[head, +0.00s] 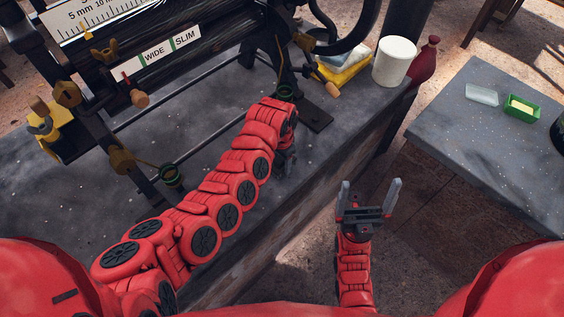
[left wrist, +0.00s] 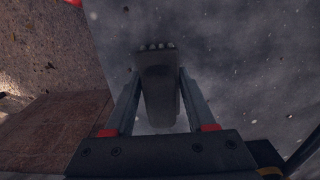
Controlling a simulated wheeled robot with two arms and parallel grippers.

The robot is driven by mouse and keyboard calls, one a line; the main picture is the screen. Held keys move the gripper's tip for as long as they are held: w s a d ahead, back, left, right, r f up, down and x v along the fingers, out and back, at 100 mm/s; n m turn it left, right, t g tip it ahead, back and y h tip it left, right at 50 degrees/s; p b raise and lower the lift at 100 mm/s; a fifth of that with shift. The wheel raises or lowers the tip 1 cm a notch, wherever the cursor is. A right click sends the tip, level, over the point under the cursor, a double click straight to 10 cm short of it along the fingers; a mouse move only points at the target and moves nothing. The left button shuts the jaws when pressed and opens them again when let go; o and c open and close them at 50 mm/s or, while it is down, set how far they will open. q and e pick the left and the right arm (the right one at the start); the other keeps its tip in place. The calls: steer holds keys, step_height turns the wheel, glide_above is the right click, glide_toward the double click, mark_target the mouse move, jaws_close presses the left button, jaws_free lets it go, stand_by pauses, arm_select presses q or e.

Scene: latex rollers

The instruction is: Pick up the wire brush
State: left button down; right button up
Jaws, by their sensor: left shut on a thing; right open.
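The wire brush (left wrist: 158,85) shows in the left wrist view as a dark grey handle between my two fingers, with a row of bristle tufts at its far end. My left gripper (left wrist: 157,98) is shut on it, over the dark speckled stone slab (left wrist: 240,60). In the head view my left gripper (head: 286,165) is near the slab's front edge, partly hidden by my wrist, and I cannot make out the brush there. My right gripper (head: 369,185) is open and empty over the floor, between the slab and the side table.
The roller machine (head: 150,50) with a "WIDE SLIM" label stands at the back left. A white roll (head: 395,60), yellow sponge or cloth (head: 345,73) and red bottle (head: 425,60) stand at the slab's far end. The side table (head: 470,145) holds a green tray (head: 520,109) and a clear dish (head: 482,95).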

mark_target(281, 158)
arm_select(q)
step_height(281, 158, up, 9)
steer(key=shift+w+r+b, duration=0.1)
steer(key=shift+b, duration=1.15)
steer(key=shift+r, duration=0.35)
